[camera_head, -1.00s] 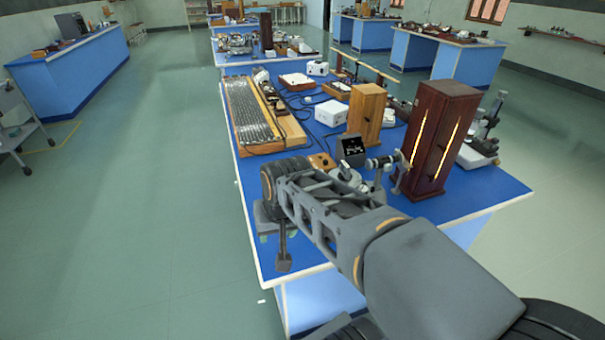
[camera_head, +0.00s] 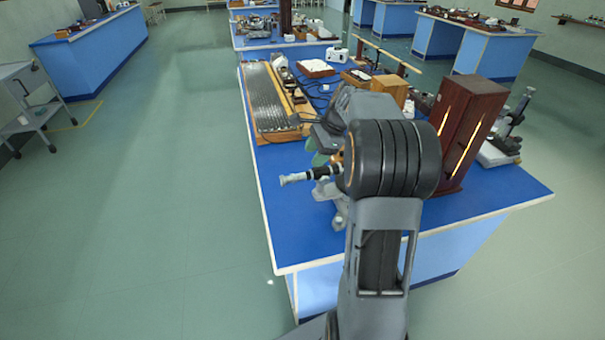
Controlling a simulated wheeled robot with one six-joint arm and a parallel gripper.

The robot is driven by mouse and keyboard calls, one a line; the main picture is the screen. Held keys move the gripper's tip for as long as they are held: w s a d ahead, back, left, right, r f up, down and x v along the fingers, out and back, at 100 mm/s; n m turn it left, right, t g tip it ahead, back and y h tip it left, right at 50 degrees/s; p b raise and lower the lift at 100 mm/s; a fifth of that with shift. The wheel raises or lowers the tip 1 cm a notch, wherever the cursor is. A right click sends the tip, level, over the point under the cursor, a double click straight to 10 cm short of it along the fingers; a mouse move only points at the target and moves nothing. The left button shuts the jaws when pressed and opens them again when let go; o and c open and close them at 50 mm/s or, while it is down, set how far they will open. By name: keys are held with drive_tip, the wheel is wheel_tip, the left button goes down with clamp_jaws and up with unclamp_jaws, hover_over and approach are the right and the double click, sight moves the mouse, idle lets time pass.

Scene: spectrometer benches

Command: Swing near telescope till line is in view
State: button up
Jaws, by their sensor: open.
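The near telescope (camera_head: 310,175), a short black and silver tube, shows to the left of my arm's thick dark joint and points left over the blue bench. Part of the spectrometer's grey base (camera_head: 341,212) shows below it; the rest is hidden behind my arm. My gripper (camera_head: 318,150) is open, just behind and above the telescope tube, mostly hidden by my arm. I cannot tell whether it touches the tube. A dark red lamp housing (camera_head: 470,130) with glowing slits stands to the right. The line in the eyepiece cannot be seen from here.
A ribbed panel in a wooden frame (camera_head: 268,98) lies on the bench behind the gripper. A wooden box (camera_head: 391,88) and a stand with a white base (camera_head: 497,152) are at the back and right. The bench's front left top (camera_head: 290,235) is clear.

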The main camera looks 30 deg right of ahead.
sight(302, 174)
drive_tip(key=x, duration=0.9)
clamp_jaws()
idle(0.4)
